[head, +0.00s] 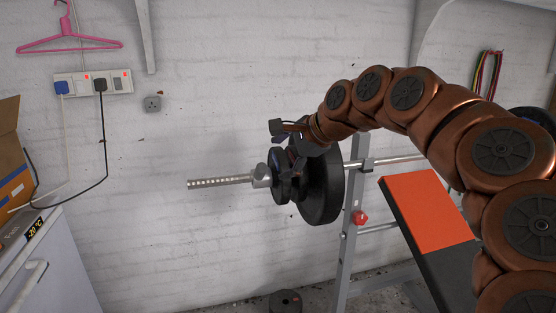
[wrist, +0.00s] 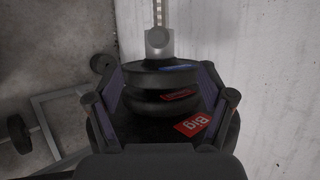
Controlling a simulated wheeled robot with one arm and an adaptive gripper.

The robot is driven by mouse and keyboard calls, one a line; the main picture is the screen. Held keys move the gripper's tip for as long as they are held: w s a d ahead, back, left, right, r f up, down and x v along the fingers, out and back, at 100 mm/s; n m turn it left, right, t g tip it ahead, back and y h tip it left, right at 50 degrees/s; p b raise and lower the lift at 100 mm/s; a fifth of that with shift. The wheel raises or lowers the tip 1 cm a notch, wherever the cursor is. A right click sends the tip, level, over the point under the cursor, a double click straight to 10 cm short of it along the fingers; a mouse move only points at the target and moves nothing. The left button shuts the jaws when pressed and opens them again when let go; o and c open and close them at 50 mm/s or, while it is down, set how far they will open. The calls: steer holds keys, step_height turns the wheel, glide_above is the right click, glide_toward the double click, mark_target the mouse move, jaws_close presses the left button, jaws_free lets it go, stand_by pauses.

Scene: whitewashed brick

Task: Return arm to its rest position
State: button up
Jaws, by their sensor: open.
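My copper-coloured arm (head: 405,92) arches in from the right of the head view. My gripper (head: 290,150) hangs at the barbell's plates with its fingers pointing down and is open. In the wrist view the fingers of my gripper (wrist: 163,85) are spread to both sides of the black weight plates (wrist: 165,80). I cannot tell whether they touch the plates. My fingers partly hide the smaller plates.
A bench with an orange pad (head: 425,215) stands below my arm at the right. The grey rack post (head: 352,225) is beside the large plate. A white freezer (head: 50,265) with a cardboard box (head: 12,165) is at the left. A loose plate (head: 286,301) lies on the floor.

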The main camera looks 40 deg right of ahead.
stand_by(0.4)
steer(key=s+a+f+n+g+y, duration=0.1)
steer(key=s+a+f+n+g, duration=0.2)
steer(key=a+f+n, duration=0.45)
steer(key=s+a+f+n+g, duration=0.2)
steer(key=a+f+n, duration=0.15)
steer(key=a, duration=0.75)
steer(key=s+a+f+n+g+h, duration=0.1)
steer(key=s+a+f+n+g, duration=0.3)
steer(key=s+f, duration=0.55)
steer(key=s+a+f+n+g+h, duration=0.15)
steer(key=s+f+n+g, duration=0.45)
steer(key=s, duration=0.6)
step_height(320, 180, up, 18)
steer(key=t+p, duration=0.3)
steer(key=p, duration=1.5)
steer(key=shift+s+a, duration=0.15)
steer(key=shift+s, duration=0.25)
